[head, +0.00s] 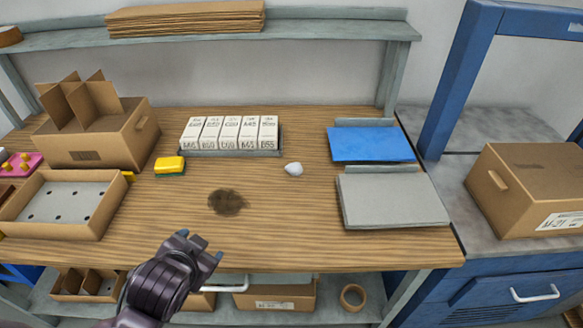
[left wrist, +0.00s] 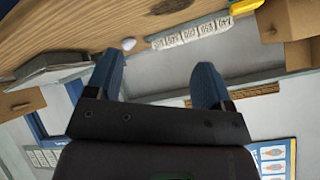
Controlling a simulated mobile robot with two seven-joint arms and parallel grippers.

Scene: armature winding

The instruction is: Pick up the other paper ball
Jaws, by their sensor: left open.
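One white crumpled paper ball (head: 293,169) lies on the wooden table (head: 300,228), between the row of white labelled boxes and the grey pad. It also shows small in the left wrist view (left wrist: 128,44), beyond the fingers. My left gripper (head: 204,247) is over the table's front edge, to the left of and nearer than the ball, apart from it. In the left wrist view its two blue fingers (left wrist: 158,85) are spread with nothing between them. My right gripper is in neither view.
White labelled boxes (head: 230,132) stand in a tray behind. A yellow sponge (head: 169,165) and cardboard boxes (head: 100,136) are at left. A blue folder (head: 371,145) and grey pad (head: 393,200) lie at right. A dark stain (head: 227,202) marks the otherwise clear table middle.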

